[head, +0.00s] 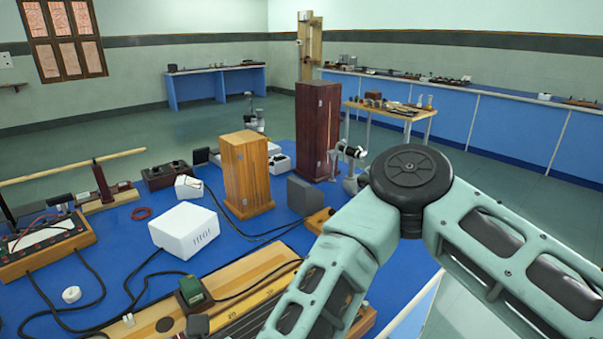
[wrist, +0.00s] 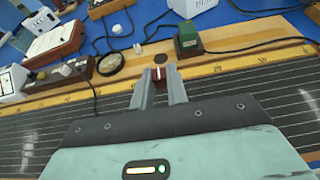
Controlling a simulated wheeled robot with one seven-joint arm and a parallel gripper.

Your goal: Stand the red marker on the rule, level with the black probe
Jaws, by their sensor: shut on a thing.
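In the wrist view my gripper (wrist: 160,82) is shut on the small red marker (wrist: 159,74), which shows between the fingertips. The fingers reach over the near edge of the wooden rule (wrist: 235,66), a yellowish strip with numbers beside a dark wired bed. I cannot tell whether the marker's foot touches the rule. The rule's board also shows in the head view (head: 255,267), where my arm hides its right part and my gripper is out of sight. I cannot clearly make out the black probe in either view.
A green-topped block (wrist: 187,38) stands just beyond the fingers, with a black cable running from it. White boxes (head: 184,229), a wooden cabinet (head: 246,172) and loose cables crowd the blue bench.

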